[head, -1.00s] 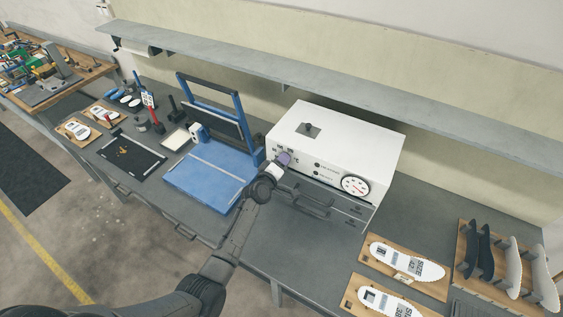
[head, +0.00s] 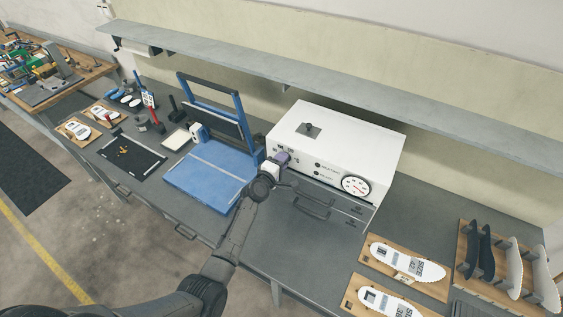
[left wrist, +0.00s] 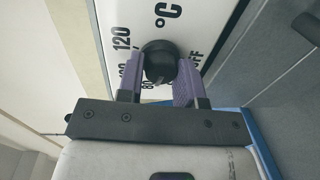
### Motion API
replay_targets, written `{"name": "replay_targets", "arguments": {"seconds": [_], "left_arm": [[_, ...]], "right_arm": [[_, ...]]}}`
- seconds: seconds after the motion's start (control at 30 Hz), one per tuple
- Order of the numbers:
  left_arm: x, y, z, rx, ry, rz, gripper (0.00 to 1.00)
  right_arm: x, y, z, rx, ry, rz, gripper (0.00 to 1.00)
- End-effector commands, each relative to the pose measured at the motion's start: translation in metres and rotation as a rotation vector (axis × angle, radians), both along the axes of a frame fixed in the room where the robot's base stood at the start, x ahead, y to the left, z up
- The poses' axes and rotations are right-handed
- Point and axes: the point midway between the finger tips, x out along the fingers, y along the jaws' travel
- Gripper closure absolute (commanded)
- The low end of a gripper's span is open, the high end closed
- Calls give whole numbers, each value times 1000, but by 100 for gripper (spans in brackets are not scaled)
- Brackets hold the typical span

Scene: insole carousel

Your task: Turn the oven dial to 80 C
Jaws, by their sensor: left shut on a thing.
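The white oven (head: 350,135) stands on the bench, with its printed front facing me. My left gripper (head: 283,158) is at the left part of that front and hides the dial in the head view. In the left wrist view the black oven dial (left wrist: 158,62) sits between the purple fingers of my left gripper (left wrist: 158,82), which is shut on it. Around the dial the marks 120, 100, 80, OFF and °C show, partly covered by the fingers. The knob's ridge points down, near the 80; its exact setting is hard to tell. My right gripper is not in view.
A blue press (head: 208,175) stands just left of my gripper. Insole boards (head: 402,262) lie at the right, and a shelf (head: 330,85) runs above the oven.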

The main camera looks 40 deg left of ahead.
Motion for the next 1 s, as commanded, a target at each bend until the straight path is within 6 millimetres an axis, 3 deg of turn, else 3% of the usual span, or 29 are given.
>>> {"name": "replay_targets", "arguments": {"seconds": [0.3, 0.33, 0.57, 0.87, 1.0], "left_arm": [[0, 0, -2, 0, 3, 0, 90], [0, 0, -2, 0, 3, 0, 64], [0, 0, -1, 0, 2, 0, 42], [-2, -1, 0, 0, 0, 0, 41], [-15, -3, 1, -1, 0, 0, 41]], "right_arm": [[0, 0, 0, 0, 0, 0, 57], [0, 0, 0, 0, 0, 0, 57], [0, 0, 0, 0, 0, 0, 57], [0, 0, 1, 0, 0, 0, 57], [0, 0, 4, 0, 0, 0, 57]]}}
